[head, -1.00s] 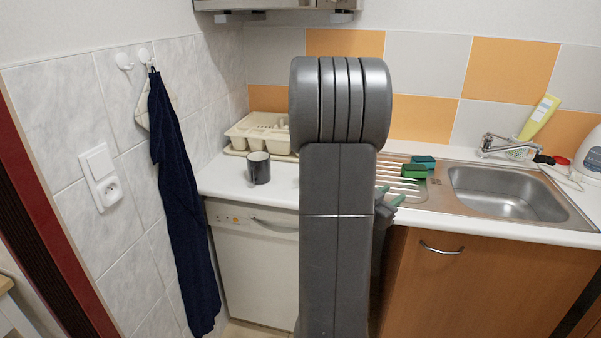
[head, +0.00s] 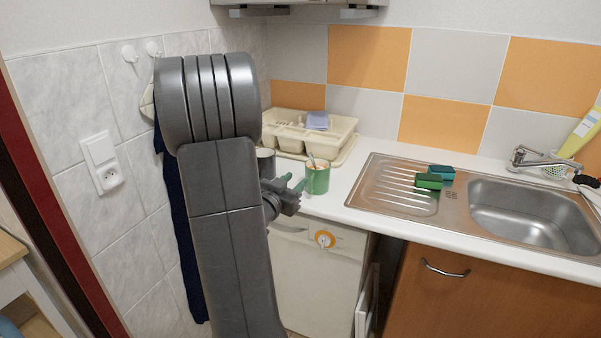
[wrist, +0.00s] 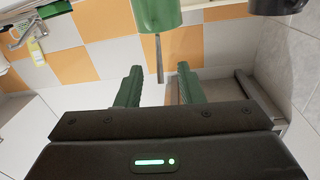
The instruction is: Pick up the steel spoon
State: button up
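A green mug (head: 318,181) stands on the counter, just right of my gripper in the head view. The steel spoon (head: 311,159) leans in it with its handle sticking up above the rim. In the wrist view, which is upside down, the mug (wrist: 157,14) is at the top and the spoon handle (wrist: 159,58) points down toward my gripper (wrist: 159,72). The green fingers are apart on either side of the handle's end, and nothing is gripped. In the head view my gripper (head: 292,184) is beside the mug. The spoon's bowl is hidden inside the mug.
A dark mug (head: 265,161) stands left of the green mug, partly hidden by my arm. A cream dish rack (head: 343,130) is behind. The steel sink (head: 375,187) with green sponges (head: 429,181) lies right. A dishwasher (head: 312,262) is below the counter.

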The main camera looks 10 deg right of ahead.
jog(key=p+x, duration=0.2)
jog(key=x, duration=1.1)
jog(key=shift+s+d, duration=0.1)
jog(key=shift+d, duration=0.15)
jog(key=shift+r, duration=0.1)
grip_shut()
